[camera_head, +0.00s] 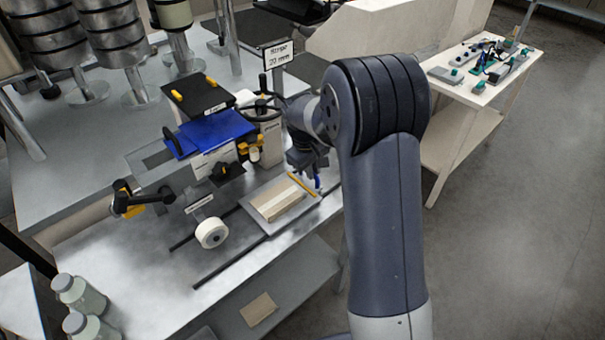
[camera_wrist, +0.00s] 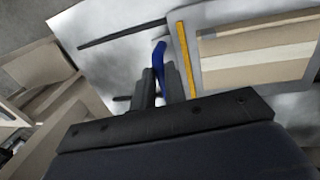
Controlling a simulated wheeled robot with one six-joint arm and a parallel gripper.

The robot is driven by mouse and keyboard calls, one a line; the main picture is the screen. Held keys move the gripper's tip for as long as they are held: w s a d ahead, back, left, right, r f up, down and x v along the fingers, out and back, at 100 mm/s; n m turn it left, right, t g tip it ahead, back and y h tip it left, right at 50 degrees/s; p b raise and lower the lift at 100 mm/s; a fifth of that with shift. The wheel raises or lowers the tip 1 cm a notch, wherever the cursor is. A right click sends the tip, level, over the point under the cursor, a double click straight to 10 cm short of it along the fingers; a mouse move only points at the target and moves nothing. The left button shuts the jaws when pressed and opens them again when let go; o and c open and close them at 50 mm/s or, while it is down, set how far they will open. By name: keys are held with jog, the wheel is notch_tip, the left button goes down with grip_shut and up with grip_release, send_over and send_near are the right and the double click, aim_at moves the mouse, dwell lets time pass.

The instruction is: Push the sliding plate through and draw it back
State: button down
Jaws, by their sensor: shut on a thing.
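The sliding plate (camera_head: 259,207) is a grey flat plate on dark rails at the right part of the bench. A tan block with a pale stripe (camera_head: 285,203) lies on it, and a yellow strip (camera_head: 302,185) runs along its right edge. In the wrist view the plate (camera_wrist: 193,18) shows at upper right with the yellow strip (camera_wrist: 187,62) beside the fingers. My gripper (camera_wrist: 162,88) is shut on a blue handle (camera_wrist: 158,58) next to that yellow edge. In the head view my gripper (camera_head: 316,186) is partly hidden by my wrist.
A machine with a blue cover (camera_head: 215,131) and a handwheel stands behind the plate. A white roll (camera_head: 211,233) is left of the plate. Glass jars (camera_head: 78,293) stand at lower left. A side table (camera_head: 470,75) with small parts is at upper right.

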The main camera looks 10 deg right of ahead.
jog(key=shift+w+d, duration=0.15)
jog(key=c, duration=1.5)
grip_release()
jog(key=shift+d, duration=0.1)
jog(key=shift+o, duration=0.2)
jog(key=shift+r, duration=0.1)
notch_tip(320, 180, up, 10)
jog(key=s+a, duration=0.1)
jog(key=a, duration=0.1)
jog(key=shift+r+b, duration=0.2)
jog(key=shift+b, duration=0.2)
jog(key=shift+d, duration=0.1)
jog(key=f, duration=0.3)
jog(key=d+f, duration=0.1)
jog(key=f, duration=0.3)
jog(key=w+f+p, duration=0.1)
jog(key=f, duration=0.2)
jog(key=shift+d+f, duration=0.35)
jog(key=shift+s+a, duration=0.3)
jog(key=shift+a, duration=0.25)
